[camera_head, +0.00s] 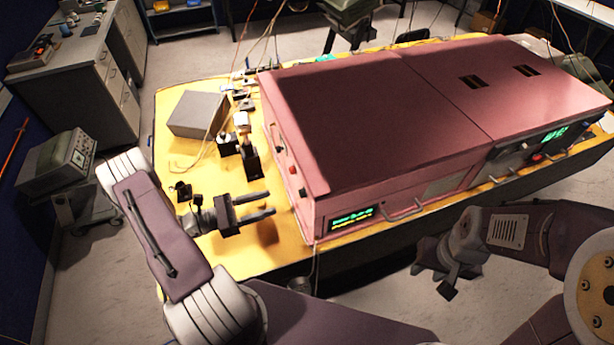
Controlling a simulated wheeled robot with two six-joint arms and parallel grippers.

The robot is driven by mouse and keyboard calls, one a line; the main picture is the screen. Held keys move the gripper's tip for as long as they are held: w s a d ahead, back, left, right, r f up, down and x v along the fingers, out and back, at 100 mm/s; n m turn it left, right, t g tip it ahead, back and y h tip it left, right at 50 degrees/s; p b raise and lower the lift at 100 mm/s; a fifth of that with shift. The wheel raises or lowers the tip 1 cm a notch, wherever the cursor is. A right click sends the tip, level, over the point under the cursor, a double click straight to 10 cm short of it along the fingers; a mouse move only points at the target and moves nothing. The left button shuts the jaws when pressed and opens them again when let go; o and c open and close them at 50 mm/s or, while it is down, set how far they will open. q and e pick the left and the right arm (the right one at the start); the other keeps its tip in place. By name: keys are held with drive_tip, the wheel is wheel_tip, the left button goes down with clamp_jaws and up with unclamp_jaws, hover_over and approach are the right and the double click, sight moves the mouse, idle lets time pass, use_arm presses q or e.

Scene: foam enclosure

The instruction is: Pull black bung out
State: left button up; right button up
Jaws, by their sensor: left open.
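A pink box-shaped instrument (390,115) lies on the yellow table. Its left end face carries a small red fitting and, just below it, a small dark spot (302,191) that may be the black bung; it is too small to be sure. My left gripper (271,203) is open and empty, its two fingers pointing right toward that end face. A gap shows between the fingertips and the dark spot. My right gripper (432,281) hangs in front of the instrument's front side, away from the end face; its jaws are dark and unclear.
A grey box (198,114), small black devices (250,160) and thin cables lie on the yellow table (250,255) left of the instrument. Handles (402,211) stick out from the instrument's front. A cart with an oscilloscope (62,165) stands at left.

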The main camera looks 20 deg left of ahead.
sight(300, 194)
use_arm(q)
drive_tip(key=shift+s, duration=0.2)
drive_tip(key=x, duration=0.7)
drive_tip(key=shift+w+d+p, duration=0.2)
drive_tip(key=shift+d+p, duration=0.1)
drive_tip(key=shift+w+d, duration=0.5)
drive_tip(key=shift+d, duration=0.05)
idle(0.5)
clamp_jaws()
idle(0.4)
drive_tip(key=shift+s+a, duration=0.1)
idle(1.0)
